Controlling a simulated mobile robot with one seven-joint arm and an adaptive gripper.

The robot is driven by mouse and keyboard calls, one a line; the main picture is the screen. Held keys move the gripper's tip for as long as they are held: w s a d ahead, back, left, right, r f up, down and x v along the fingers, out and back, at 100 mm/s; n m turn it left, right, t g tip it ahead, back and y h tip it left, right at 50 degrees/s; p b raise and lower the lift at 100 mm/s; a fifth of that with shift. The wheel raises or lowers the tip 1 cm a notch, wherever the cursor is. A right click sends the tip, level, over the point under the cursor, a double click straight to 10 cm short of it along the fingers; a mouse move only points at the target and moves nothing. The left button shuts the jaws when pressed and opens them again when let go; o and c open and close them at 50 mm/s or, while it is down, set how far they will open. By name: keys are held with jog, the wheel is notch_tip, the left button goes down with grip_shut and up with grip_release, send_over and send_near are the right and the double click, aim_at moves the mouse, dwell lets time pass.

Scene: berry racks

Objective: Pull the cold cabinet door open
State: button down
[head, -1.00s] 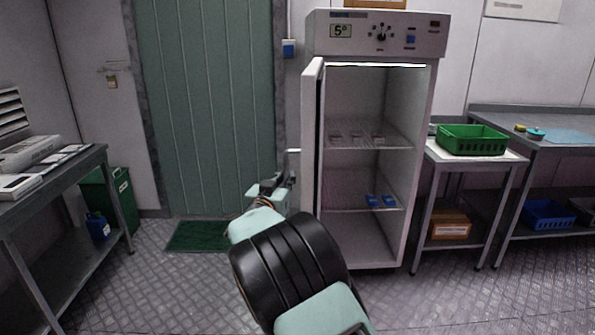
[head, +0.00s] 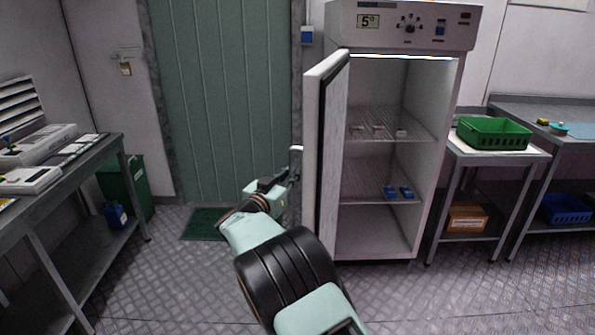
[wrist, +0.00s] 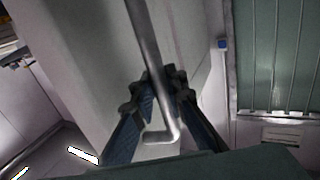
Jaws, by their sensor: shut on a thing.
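The cold cabinet (head: 398,28) is a tall white unit with a dial panel reading 5°. Its door (head: 326,150) stands open, swung out toward me on the left side, and the lit inside shows. My gripper (head: 290,178) is at the outer face of the door, beside the handle (head: 296,160). In the wrist view my gripper (wrist: 160,95) is shut on the metal bar handle (wrist: 146,45), with the blue fingers on both sides of the bar near its bent lower end. The wrist view also shows the white door face (wrist: 85,60).
Wire shelves inside hold small clear packs and blue packs (head: 398,192). A side table with a green crate (head: 495,146) stands right of the cabinet. A grey bench (head: 75,165) stands at the left. Patterned floor (head: 185,270) is free between the bench and the cabinet.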

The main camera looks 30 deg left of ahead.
jog(key=shift+a+r, duration=0.1)
jog(key=shift+r, duration=0.05)
dwell(0.4)
jog(key=c, duration=1.9)
grip_release()
jog(key=shift+w, duration=0.1)
jog(key=shift+c, duration=0.2)
jog(key=s, duration=1.2)
jog(key=shift+d, duration=0.4)
